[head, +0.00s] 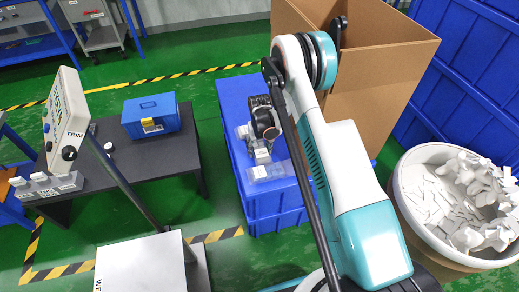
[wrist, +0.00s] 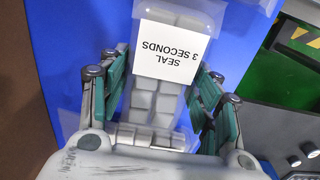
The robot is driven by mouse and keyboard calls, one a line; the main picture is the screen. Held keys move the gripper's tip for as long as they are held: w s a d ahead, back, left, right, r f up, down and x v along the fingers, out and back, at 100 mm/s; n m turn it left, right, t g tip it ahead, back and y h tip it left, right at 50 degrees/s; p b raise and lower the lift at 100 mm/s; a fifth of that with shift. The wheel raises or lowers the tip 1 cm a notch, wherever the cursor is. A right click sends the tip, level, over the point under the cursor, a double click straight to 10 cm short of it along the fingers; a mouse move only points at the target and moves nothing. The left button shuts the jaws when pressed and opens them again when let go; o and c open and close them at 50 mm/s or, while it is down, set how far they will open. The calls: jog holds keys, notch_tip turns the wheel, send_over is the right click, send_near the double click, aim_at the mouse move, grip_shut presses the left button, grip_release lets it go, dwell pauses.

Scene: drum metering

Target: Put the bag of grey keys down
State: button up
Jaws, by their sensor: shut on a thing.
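My gripper (head: 262,132) is over the blue crate stack (head: 235,95) in the head view. In the wrist view my gripper (wrist: 163,88) has its two green-padded fingers on either side of a clear bag of grey keys (wrist: 158,104), shut on it. The bag has a white label reading "SEAL 3 SECONDS". The blue crate top (wrist: 70,60) is below it; I cannot tell whether the bag touches it. Another clear bag (head: 268,173) lies near the front of the crate top in the head view. My fingers hide part of the held bag.
A tall open cardboard box (head: 372,90) stands right of the crates, and a drum of white pieces (head: 420,205) is further right. A silver platform scale (head: 140,265) is front left.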

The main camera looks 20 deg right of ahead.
jog(key=o, duration=1.3)
jog(key=shift+f, duration=0.1)
notch_tip(320, 180, up, 12)
jog(key=p, duration=0.4)
notch_tip(320, 180, up, 16)
jog(key=t, duration=0.2)
send_over(260, 147)
jog(key=s, duration=0.3)
jog(key=s+r+t, duration=0.1)
jog(key=s+r, duration=0.7)
jog(key=r, duration=0.5)
jog(key=s+r+t, duration=0.2)
jog(key=s+r, duration=0.1)
jog(key=s, duration=0.8)
jog(key=s+r+t, duration=0.2)
jog(key=s+r, duration=0.2)
jog(key=s, duration=0.8)
